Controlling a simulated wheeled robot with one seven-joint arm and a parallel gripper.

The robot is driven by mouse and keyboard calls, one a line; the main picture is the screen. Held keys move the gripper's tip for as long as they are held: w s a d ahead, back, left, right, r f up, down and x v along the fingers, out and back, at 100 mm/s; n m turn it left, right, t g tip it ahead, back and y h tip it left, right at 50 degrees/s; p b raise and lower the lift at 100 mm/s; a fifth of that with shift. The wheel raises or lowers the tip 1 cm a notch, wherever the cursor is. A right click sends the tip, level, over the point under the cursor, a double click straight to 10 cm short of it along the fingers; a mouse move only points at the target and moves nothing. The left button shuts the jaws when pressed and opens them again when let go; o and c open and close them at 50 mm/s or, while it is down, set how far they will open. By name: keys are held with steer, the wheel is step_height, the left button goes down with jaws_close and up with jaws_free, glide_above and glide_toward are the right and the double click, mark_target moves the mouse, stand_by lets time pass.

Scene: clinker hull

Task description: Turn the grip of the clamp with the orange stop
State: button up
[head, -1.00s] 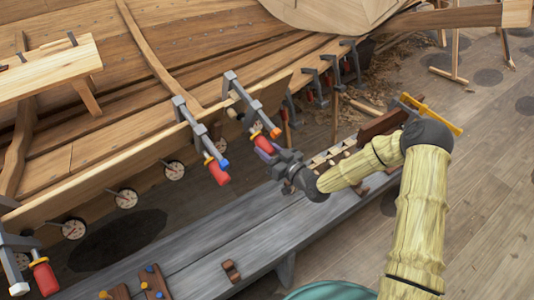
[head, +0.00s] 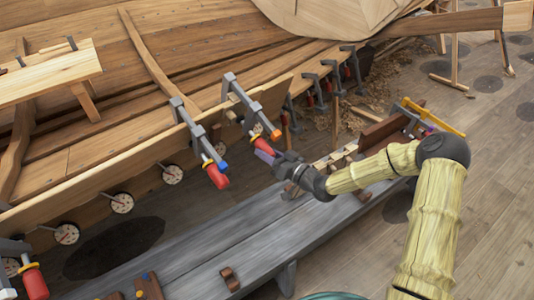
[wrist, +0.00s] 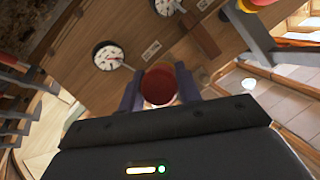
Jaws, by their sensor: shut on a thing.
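The clamp with the orange stop (head: 277,134) hangs on the plank edge of the hull, its dark grey bar (head: 248,103) slanting down to the right. Its red grip (head: 263,145) is at the lower end, beside the stop. My gripper (head: 265,155) is shut on this grip from below right, with purple fingers. In the wrist view the round red end of the grip (wrist: 157,86) sits between the two fingers, which hide its sides. Just left in the head view is a similar clamp with a blue stop (head: 222,165) and a red grip (head: 216,178).
Round dials (head: 122,203) line the plank's lower edge. A grey bench (head: 190,235) runs below the clamps, with small wooden blocks on it. A wooden rack with a yellow bar (head: 433,118) stands behind my arm. Open floor lies at right.

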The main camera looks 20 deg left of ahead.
steer(key=o, duration=1)
steer(key=shift+d, duration=0.15)
steer(key=b+v, duration=0.1)
steer(key=v, duration=1.6)
steer(key=shift+d, duration=0.15)
